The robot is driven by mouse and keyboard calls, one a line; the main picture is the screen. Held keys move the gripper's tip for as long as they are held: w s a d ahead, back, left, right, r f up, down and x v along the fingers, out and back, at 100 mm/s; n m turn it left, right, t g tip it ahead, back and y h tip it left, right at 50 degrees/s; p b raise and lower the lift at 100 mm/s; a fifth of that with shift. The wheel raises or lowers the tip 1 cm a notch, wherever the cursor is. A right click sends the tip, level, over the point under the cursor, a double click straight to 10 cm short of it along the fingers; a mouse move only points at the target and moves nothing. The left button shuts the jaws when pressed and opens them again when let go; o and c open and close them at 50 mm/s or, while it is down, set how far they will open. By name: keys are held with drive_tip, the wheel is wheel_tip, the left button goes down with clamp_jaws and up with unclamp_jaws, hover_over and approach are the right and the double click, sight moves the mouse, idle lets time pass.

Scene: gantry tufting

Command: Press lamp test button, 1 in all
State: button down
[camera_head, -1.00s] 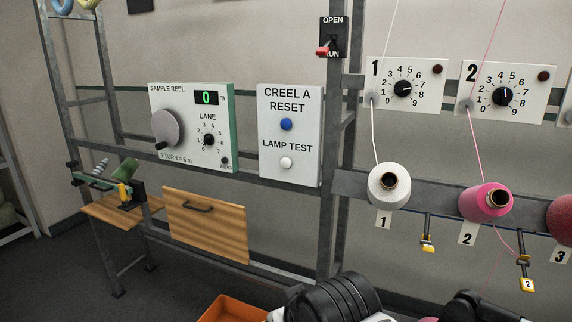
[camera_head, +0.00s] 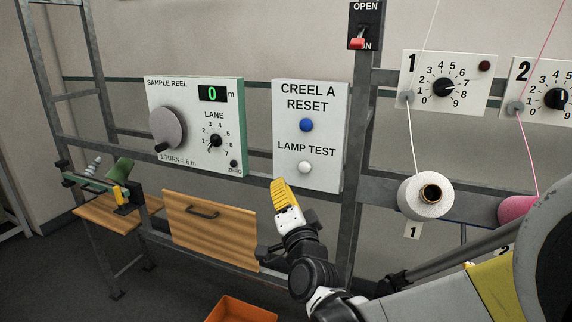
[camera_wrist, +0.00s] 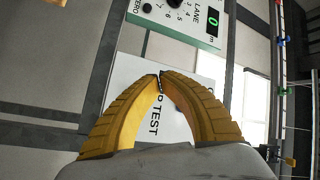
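The lamp test button (camera_head: 305,167) is a round white button under the words LAMP TEST, low on the white CREEL A RESET panel (camera_head: 337,150). A blue button (camera_head: 306,125) sits above it. My gripper (camera_head: 279,181) has yellow ribbed fingers and is just left of and below the white button in the head view, apart from it in the picture. In the wrist view the fingertips (camera_wrist: 160,82) meet, with nothing between them, in front of the panel (camera_wrist: 125,70). The fingers hide both buttons there.
The sample reel box (camera_head: 235,110) with its crank knob (camera_head: 167,128) is left of the panel. A metal upright (camera_head: 355,190) stands just right. A wooden drawer front (camera_head: 230,230) and an orange bin (camera_head: 240,309) are below. A white yarn cone (camera_head: 412,196) is further right.

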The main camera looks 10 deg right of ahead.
sight(304, 167)
drive_tip(key=shift+w+d+r+m+h, duration=0.1)
drive_tip(key=shift+d+r+m+h, duration=0.05)
drive_tip(key=shift+d+m+h, duration=0.2)
drive_tip(key=shift+w, duration=0.1)
drive_tip(key=shift+w+d, duration=0.85)
drive_tip(key=shift+w, duration=0.3)
drive_tip(key=shift+w+d, duration=0.85)
drive_tip(key=shift+w, duration=0.3)
drive_tip(key=shift+w+d, duration=0.85)
drive_tip(key=shift+w, duration=0.3)
drive_tip(key=shift+w, duration=0.1)
drive_tip(key=shift+w+d+b, duration=0.25)
drive_tip(key=shift+b, duration=0.05)
